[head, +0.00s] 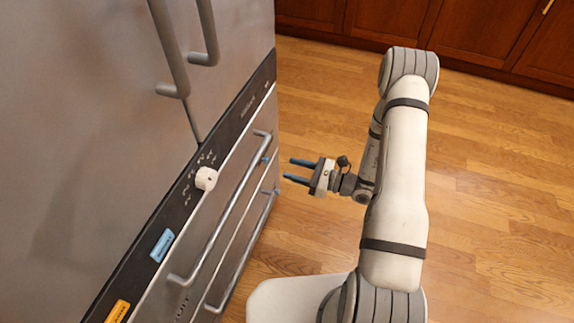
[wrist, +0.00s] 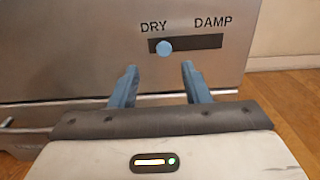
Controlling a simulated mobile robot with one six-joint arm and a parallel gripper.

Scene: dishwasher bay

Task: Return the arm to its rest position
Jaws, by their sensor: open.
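My gripper (head: 287,170) is open and empty in the head view, held out to the left from my bent arm, level with the lower front of the steel appliance (head: 224,217). Its two blue fingers point at the appliance front and look apart from it. In the wrist view my gripper (wrist: 158,85) shows its two blue fingers spread with nothing between them. Beyond them is a steel panel (wrist: 60,60) with a dark slot marked DRY and DAMP. A round blue slider knob (wrist: 165,46) sits at the DRY side of the slot.
The appliance has a white dial (head: 206,178), a blue label (head: 162,245), an orange label (head: 118,311) and long bar handles (head: 225,230) jutting out. Wooden cabinets (head: 470,30) stand at the back. The wood floor (head: 490,190) right of my arm is clear.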

